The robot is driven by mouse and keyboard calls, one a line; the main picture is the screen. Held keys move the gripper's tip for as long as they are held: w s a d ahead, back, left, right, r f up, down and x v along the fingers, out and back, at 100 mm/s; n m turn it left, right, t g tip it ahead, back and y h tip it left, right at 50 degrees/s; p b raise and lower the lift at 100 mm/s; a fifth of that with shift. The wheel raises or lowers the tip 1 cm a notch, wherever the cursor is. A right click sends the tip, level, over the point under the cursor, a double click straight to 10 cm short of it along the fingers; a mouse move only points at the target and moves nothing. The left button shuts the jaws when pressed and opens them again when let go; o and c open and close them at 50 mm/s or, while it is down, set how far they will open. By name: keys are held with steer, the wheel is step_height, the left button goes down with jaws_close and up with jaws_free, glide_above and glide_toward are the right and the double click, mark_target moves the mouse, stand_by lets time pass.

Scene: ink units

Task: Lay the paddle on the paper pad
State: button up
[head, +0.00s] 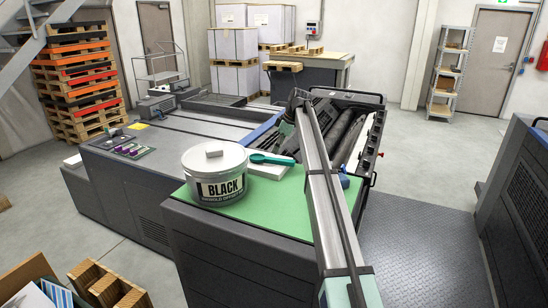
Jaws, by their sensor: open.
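The teal paddle (270,159) appears to lie across the top of the white paper pad (266,172), with its round end to the left and its handle to the right. The pad is on the green mat, behind and right of the ink tub, which hides part of it. My gripper (284,146) is a small dark shape at the end of my arm, just behind and above the paddle. It is open and apart from the paddle as far as I can see. Its fingers are hard to tell from the dark press behind.
My arm crosses the mat's right side. An open press unit (345,125) stands behind. The mat's front is clear.

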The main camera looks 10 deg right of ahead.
steer(key=b+v, duration=0.1)
steer(key=v, duration=0.5)
steer(key=shift+r, duration=0.2)
steer(key=shift+s+d, duration=0.1)
